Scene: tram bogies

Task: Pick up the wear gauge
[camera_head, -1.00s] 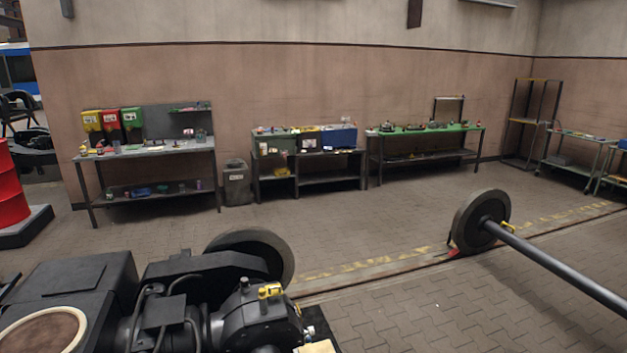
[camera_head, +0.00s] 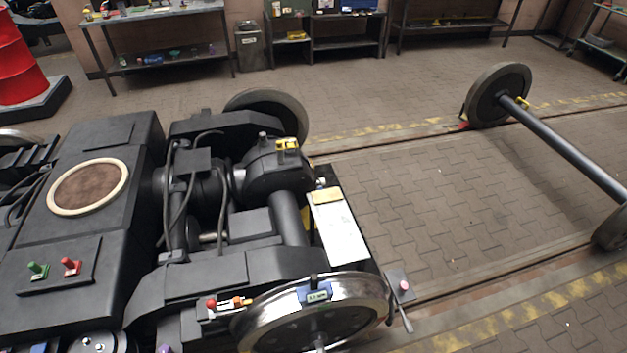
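A small blue device with a pale display (camera_head: 316,294) sits on the top of the near shiny wheel (camera_head: 262,327) of the bogie. It looks like the wear gauge, but I cannot be sure. A black knob or post stands just behind it. A yellow item (camera_head: 287,144) sits on the dark round housing in the bogie's middle, and another small yellow item (camera_head: 523,103) is at the loose wheelset's hub. Neither of my grippers is in view.
The bogie frame (camera_head: 88,205) fills the left and centre, with green (camera_head: 38,270) and red (camera_head: 70,266) knobs. A white panel (camera_head: 340,231) lies along its right end. A loose wheelset (camera_head: 565,150) stands at right. Paved floor between is clear. Benches line the back.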

